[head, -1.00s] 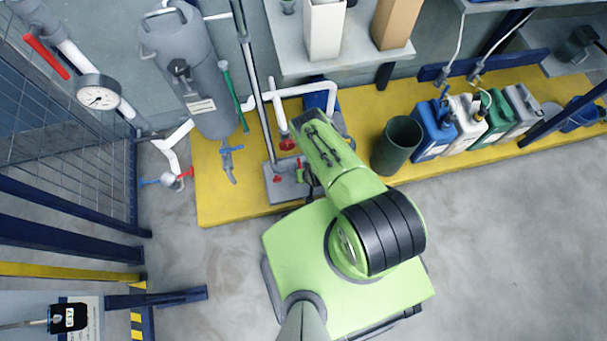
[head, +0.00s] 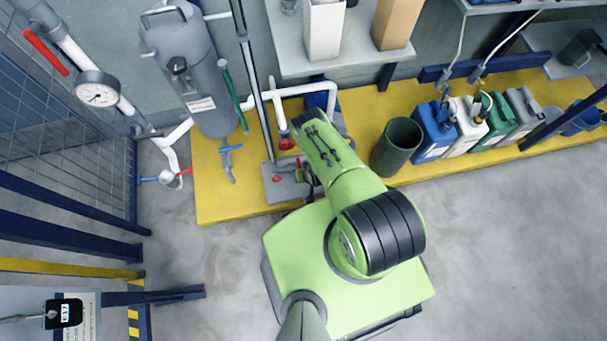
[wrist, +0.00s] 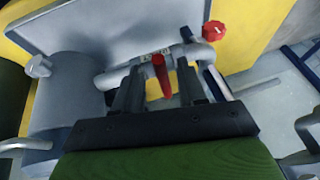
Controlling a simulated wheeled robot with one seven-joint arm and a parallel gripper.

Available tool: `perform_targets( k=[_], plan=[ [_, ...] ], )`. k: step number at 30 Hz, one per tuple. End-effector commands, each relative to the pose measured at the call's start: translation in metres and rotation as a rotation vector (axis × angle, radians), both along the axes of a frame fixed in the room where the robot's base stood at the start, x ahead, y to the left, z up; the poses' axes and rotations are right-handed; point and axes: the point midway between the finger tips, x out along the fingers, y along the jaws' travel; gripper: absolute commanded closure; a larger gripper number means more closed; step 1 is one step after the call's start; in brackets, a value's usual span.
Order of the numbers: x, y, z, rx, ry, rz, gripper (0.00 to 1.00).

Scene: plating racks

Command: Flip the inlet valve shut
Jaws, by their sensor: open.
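In the wrist view my gripper (wrist: 160,92) is open, with its two dark fingers pointing away from the camera. A red lever handle (wrist: 162,78) on a grey pipe valve stands between the fingers, with gaps visible on both sides. A small pale label with dark lettering lies at the lever's base; I cannot read it surely. A red round knob (wrist: 214,30) sits on the pipe to the right, clear of the fingers. In the head view the grey pump base (head: 274,190) and a red knob (head: 277,179) show beside my green arm, which largely hides my gripper.
A grey tank (head: 190,75) with a blue-handled tap (head: 231,148) stands to the left. A dark green bin (head: 396,147) and several jerrycans (head: 436,132) stand to the right on the yellow platform (head: 225,205). The floor in front is clear.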

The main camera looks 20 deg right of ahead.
Motion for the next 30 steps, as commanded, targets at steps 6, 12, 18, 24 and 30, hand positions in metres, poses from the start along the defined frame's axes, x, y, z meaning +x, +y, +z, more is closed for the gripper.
perform_targets(
  k=[6,12,18,24,30],
  plan=[
    [-0.009,-0.003,0.023,-0.001,0.003,-0.002,0.59],
    [-0.031,-0.010,0.078,0.000,0.002,-0.003,0.59],
    [-0.053,-0.016,0.124,-0.001,0.002,-0.002,0.59],
    [-0.063,-0.019,0.144,-0.001,0.000,0.000,0.59],
    [-0.064,-0.019,0.143,0.000,0.000,0.000,0.59]
  ],
)
